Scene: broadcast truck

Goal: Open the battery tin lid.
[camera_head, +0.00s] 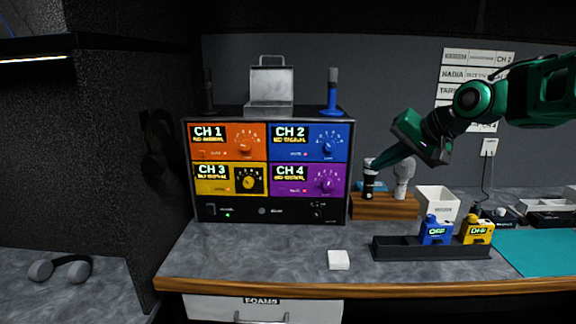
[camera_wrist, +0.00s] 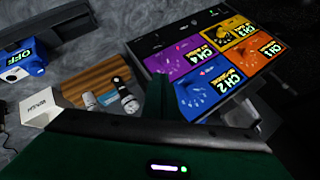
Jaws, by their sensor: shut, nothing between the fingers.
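The battery tin (camera_head: 269,107) is a silver metal box on top of the four-colour channel unit. Its lid (camera_head: 271,78) stands raised, roughly upright at the back, with a small handle on its top edge. My green gripper (camera_head: 374,165) is shut and empty, pointing down and left, to the right of the channel unit and well away from the tin. In the wrist view my gripper's green finger (camera_wrist: 158,98) points toward the unit's front. A pale shape beyond the unit's edge there may be the tin, but it is partly hidden.
The channel unit (camera_head: 262,211) stands on the grey counter. A blue-based microphone (camera_head: 332,98) stands right of the tin. A wooden block (camera_head: 384,208) holds microphones near my gripper.

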